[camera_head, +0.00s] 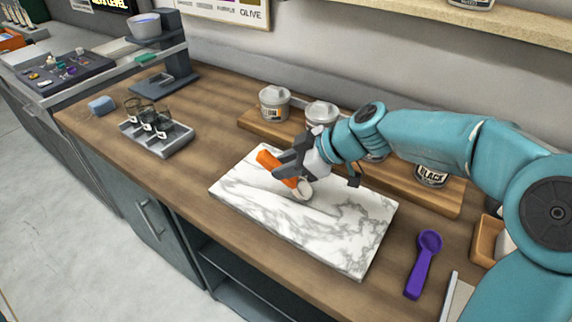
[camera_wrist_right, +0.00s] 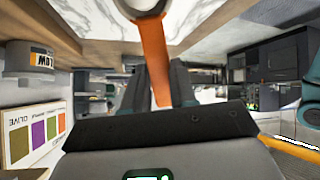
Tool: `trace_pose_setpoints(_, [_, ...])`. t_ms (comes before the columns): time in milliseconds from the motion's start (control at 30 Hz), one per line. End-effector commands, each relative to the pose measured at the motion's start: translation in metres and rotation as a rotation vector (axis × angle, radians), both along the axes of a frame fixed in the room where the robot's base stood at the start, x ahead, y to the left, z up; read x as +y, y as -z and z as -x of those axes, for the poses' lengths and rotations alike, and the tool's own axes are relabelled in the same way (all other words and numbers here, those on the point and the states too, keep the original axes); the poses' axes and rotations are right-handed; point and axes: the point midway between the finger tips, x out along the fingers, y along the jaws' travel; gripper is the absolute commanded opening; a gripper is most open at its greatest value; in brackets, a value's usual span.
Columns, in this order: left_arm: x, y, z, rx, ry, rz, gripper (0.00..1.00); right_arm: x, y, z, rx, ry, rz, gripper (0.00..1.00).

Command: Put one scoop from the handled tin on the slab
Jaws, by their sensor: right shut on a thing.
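My right gripper (camera_head: 290,172) is shut on an orange scoop (camera_head: 272,162), holding it over the white marble slab (camera_head: 350,228). The scoop's pale round end (camera_head: 303,190) is low over the slab; I cannot tell whether it touches or what it holds. In the right wrist view the scoop's orange handle (camera_wrist_right: 155,60) runs between the fingers. Several tins stand on a wooden board behind the slab, including a left one (camera_head: 274,104), a second one (camera_head: 321,114) and one marked BLACK (camera_head: 431,174). I cannot tell which is the handled tin. My left gripper is out of view.
A purple scoop (camera_head: 424,264) lies right of the slab. The wooden board (camera_head: 445,202) runs behind it. A grey tray (camera_head: 160,138) with small glasses and a blue block (camera_head: 102,105) are at the left.

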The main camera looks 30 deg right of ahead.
Motion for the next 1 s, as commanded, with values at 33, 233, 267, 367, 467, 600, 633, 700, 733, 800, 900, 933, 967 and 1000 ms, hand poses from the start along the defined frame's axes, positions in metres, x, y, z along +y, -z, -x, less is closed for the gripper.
trace_pose_setpoints(33, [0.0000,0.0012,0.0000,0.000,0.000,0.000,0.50,0.0000,0.0006,0.0000,-0.001,-0.001,0.001,0.00])
trace_pose_setpoints(233, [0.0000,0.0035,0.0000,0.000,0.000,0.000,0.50,0.0001,0.0010,0.0000,0.000,0.000,0.000,0.00])
trace_pose_setpoints(267, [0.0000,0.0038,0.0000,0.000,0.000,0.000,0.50,0.0001,0.0011,0.0001,0.000,0.000,0.000,0.00])
trace_pose_setpoints(367, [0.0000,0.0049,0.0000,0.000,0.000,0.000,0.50,0.0002,0.0014,0.0001,0.001,0.000,-0.001,0.00])
trace_pose_setpoints(467, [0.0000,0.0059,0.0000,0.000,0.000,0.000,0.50,0.0003,0.0017,0.0003,0.002,0.000,-0.002,0.00])
trace_pose_setpoints(600, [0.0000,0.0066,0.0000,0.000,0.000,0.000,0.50,0.0003,0.0018,0.0004,0.003,0.000,-0.001,0.00])
trace_pose_setpoints(633, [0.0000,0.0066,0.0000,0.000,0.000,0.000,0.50,0.0003,0.0017,0.0005,0.003,0.000,-0.001,0.00])
trace_pose_setpoints(700, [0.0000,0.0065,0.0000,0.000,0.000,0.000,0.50,0.0003,0.0017,0.0005,0.003,-0.001,-0.001,0.00])
trace_pose_setpoints(733, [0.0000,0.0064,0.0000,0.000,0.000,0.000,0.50,0.0003,0.0017,0.0005,0.003,-0.001,-0.001,0.00])
trace_pose_setpoints(800, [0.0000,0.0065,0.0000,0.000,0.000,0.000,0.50,0.0003,0.0019,0.0006,0.003,-0.001,-0.001,0.00])
trace_pose_setpoints(900, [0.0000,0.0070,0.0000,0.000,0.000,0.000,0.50,0.0003,0.0022,0.0005,0.004,-0.001,-0.001,0.00])
trace_pose_setpoints(933, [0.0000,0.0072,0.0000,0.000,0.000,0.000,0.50,0.0003,0.0023,0.0005,0.004,-0.001,-0.001,0.00])
trace_pose_setpoints(967, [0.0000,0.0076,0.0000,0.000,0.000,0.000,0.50,0.0003,0.0024,0.0006,0.004,-0.001,-0.001,0.00])
trace_pose_setpoints(1000, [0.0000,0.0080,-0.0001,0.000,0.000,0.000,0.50,0.0003,0.0025,0.0006,0.004,-0.001,-0.001,0.00])
